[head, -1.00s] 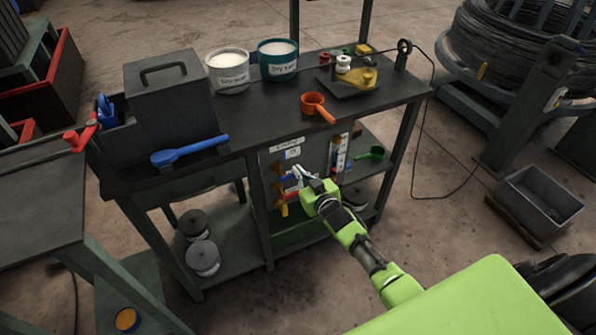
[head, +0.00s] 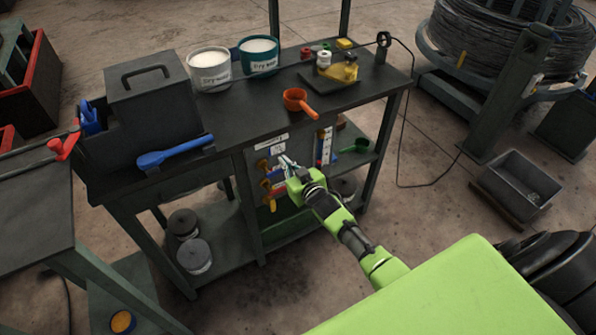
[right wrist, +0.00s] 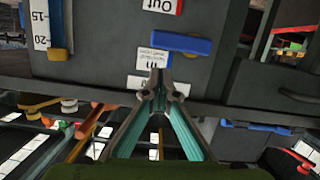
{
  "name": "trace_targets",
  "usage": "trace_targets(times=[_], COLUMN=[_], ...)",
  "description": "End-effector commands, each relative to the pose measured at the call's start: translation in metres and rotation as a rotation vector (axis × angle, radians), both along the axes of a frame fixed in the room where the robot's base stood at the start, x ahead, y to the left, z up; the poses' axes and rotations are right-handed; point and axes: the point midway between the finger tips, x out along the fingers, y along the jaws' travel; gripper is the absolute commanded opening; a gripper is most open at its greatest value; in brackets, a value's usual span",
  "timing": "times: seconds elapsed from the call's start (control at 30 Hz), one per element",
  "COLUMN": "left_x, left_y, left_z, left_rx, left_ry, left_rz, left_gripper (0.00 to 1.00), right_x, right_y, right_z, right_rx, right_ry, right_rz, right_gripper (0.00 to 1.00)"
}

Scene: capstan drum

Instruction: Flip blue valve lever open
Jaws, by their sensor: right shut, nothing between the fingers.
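The blue valve lever (right wrist: 181,43) shows in the right wrist view. In the picture a gap shows between the tips and the lever. The right gripper also shows in the head view (head: 284,161), in front of the panel under the bench. My left gripper is not in view.
The bench (head: 235,115) holds white and teal buckets, an orange ladle (head: 300,104) and a blue-handled tool (head: 175,152). Yellow-orange handles (head: 264,166) stick out of the panel left of the gripper. A grey bin (head: 519,184) stands on the floor at right.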

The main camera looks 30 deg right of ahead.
Motion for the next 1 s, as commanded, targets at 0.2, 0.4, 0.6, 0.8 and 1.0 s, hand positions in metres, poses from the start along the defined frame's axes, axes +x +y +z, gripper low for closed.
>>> trace_targets(times=[0.2, 0.4, 0.6, 0.8, 1.0], left_x=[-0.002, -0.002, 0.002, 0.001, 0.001], left_y=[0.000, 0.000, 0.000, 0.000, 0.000], left_z=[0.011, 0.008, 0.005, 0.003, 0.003], left_rx=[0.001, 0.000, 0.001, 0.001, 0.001], left_ry=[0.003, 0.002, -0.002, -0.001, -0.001], left_rz=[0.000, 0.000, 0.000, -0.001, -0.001], left_gripper=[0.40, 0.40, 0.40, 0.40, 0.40], right_x=[-0.019, -0.049, -0.076, -0.091, -0.094], right_y=[-0.001, -0.002, -0.003, -0.003, -0.004], right_z=[0.018, 0.026, 0.033, 0.037, 0.039], right_rx=[-0.001, -0.001, 0.000, 0.000, 0.000], right_ry=[0.001, -0.001, 0.000, -0.001, -0.002], right_rz=[0.001, 0.001, 0.001, 0.000, 0.000], right_gripper=[0.00, 0.00, 0.00, 0.00, 0.00])
